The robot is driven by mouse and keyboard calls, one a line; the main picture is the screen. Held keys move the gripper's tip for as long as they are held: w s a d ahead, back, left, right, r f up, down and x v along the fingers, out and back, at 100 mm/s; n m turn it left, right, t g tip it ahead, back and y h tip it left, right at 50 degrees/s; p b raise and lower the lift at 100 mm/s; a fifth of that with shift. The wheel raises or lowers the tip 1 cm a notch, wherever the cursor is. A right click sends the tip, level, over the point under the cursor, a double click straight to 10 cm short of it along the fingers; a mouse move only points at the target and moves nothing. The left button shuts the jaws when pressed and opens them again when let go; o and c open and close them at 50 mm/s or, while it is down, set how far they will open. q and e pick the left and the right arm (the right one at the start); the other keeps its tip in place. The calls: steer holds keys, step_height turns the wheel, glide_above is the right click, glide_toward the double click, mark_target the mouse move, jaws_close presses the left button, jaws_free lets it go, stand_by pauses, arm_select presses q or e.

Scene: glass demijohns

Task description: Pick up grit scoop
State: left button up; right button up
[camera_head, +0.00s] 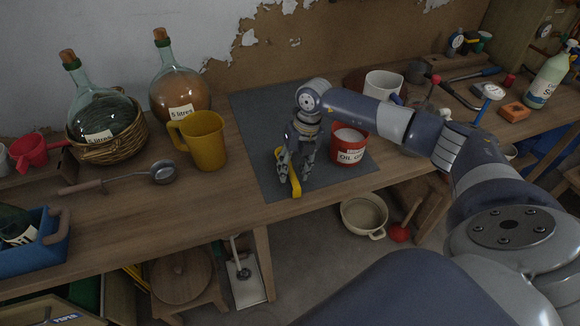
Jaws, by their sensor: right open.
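A yellow thing (296,187), perhaps the grit scoop, lies on the dark grey mat (262,120) near the front edge of the bench. Much of it is hidden behind my right gripper, so its full shape cannot be told. My right gripper (293,175) points down over it with its fingers apart. Whether the fingers touch it cannot be told. A red tub (347,157) with an "OIL" label and pale contents stands just right of the gripper. My left gripper is not in view.
A yellow jug (205,146), a ladle (162,173) and two glass demijohns (178,88) stand or lie to the left. A white pot (382,84) is behind my right arm. A cream pot (364,214) sits below the bench.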

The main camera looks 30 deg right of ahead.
steer(key=shift+w+a+f, duration=0.1)
steer(key=shift+a+f, duration=0.1)
steer(key=shift+f, duration=0.9)
jaws_close()
steer(key=shift+r, duration=0.1)
